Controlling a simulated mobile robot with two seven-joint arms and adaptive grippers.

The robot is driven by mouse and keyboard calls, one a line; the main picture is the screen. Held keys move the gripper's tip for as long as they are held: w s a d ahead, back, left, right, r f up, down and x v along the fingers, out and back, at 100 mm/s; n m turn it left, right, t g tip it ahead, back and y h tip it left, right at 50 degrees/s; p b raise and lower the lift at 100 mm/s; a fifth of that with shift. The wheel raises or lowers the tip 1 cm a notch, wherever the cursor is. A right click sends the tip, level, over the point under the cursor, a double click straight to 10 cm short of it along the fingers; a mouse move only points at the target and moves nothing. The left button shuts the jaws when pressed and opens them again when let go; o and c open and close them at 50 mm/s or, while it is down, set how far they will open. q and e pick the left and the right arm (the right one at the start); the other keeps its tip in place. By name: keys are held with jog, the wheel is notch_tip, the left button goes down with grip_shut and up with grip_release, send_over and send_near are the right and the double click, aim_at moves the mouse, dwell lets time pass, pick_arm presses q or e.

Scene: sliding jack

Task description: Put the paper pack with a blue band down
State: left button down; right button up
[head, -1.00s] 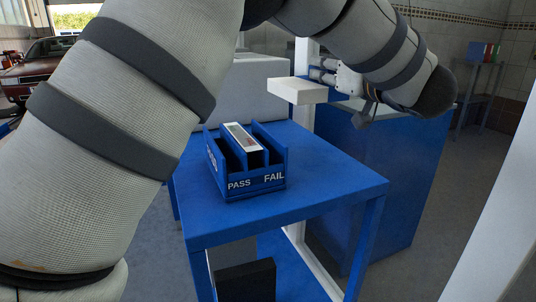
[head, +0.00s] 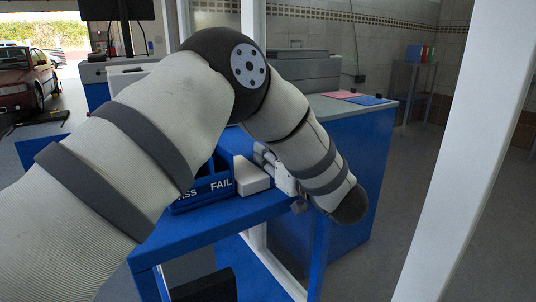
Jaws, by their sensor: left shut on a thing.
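My left gripper (head: 266,163) is shut on a white paper pack (head: 252,178). The pack is just right of the FAIL side of a blue tray, over the right part of the blue table. I cannot tell whether the pack touches the table, and I cannot make out its blue band. My left arm arches in front and hides part of the tray and gripper. My right gripper is not in view.
The blue tray (head: 205,189), lettered PASS and FAIL, stands on the blue table (head: 190,221). Behind is a blue counter (head: 349,135) with a grey machine (head: 305,70), a pink sheet (head: 340,94) and a blue sheet (head: 369,100). A white post (head: 440,170) rises at the right.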

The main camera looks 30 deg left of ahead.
pick_arm(q)
jog(key=c, duration=1.6)
grip_release()
jog(key=shift+f, duration=0.1)
jog(key=shift+o, duration=0.2)
